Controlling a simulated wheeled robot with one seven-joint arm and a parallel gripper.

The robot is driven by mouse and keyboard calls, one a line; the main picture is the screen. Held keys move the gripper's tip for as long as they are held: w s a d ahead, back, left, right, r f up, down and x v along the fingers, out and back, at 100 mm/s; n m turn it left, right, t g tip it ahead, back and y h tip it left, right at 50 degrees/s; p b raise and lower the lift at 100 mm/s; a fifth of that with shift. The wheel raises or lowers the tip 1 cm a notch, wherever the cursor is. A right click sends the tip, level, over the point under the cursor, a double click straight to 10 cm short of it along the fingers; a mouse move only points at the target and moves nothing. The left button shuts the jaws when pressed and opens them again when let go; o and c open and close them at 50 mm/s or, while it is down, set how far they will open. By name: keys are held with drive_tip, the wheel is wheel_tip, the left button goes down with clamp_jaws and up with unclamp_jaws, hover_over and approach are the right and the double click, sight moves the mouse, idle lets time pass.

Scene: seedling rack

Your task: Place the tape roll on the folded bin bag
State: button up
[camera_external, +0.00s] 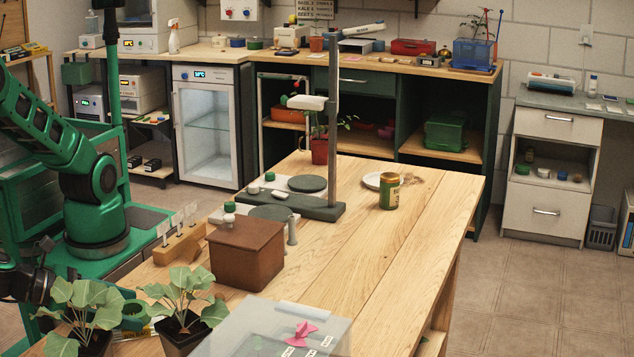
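I cannot make out a folded bin bag with certainty. My green arm rises at the left and runs out of the picture at the upper left. A dark jointed part, perhaps my gripper (32,275), shows at the left edge beside the near seedlings.
Seedlings (182,292), a translucent lidded box (270,330), a brown box (246,252) and a wooden block with labels (178,243) crowd the near left. A tall grey stand (333,130) rises behind. A jar (389,192) stands farther back. The table's right side (400,260) is clear.

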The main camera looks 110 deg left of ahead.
drive_tip(key=shift+r, duration=0.1)
drive_tip(key=v, duration=1.2)
drive_tip(key=w+a+n+g, duration=0.1)
drive_tip(key=a, duration=0.1)
drive_tip(key=w+a+n+g, duration=0.1)
drive_tip(key=a, duration=0.1)
drive_tip(key=w+a+n+g+h, duration=0.1)
drive_tip(key=w+a, duration=0.1)
drive_tip(key=shift+r+n, duration=0.2)
drive_tip(key=shift+n, duration=0.2)
drive_tip(key=s+a+r+n+g+h, duration=0.2)
drive_tip(key=a+n+g+h, duration=0.1)
drive_tip(key=a+n, duration=0.3)
drive_tip(key=s+a+r+n+g+h, duration=0.25)
drive_tip(key=a+n, duration=0.25)
drive_tip(key=a, duration=0.4)
drive_tip(key=s+a+r+n+h, duration=0.1)
drive_tip(key=s+a+n+h, duration=0.1)
drive_tip(key=s+n, duration=0.3)
drive_tip(key=s+a, duration=0.1)
drive_tip(key=s, duration=0.2)
drive_tip(key=shift+s+a+r+n+g, duration=0.25)
drive_tip(key=shift+s+r+n+g, duration=0.1)
drive_tip(key=shift+n, duration=0.05)
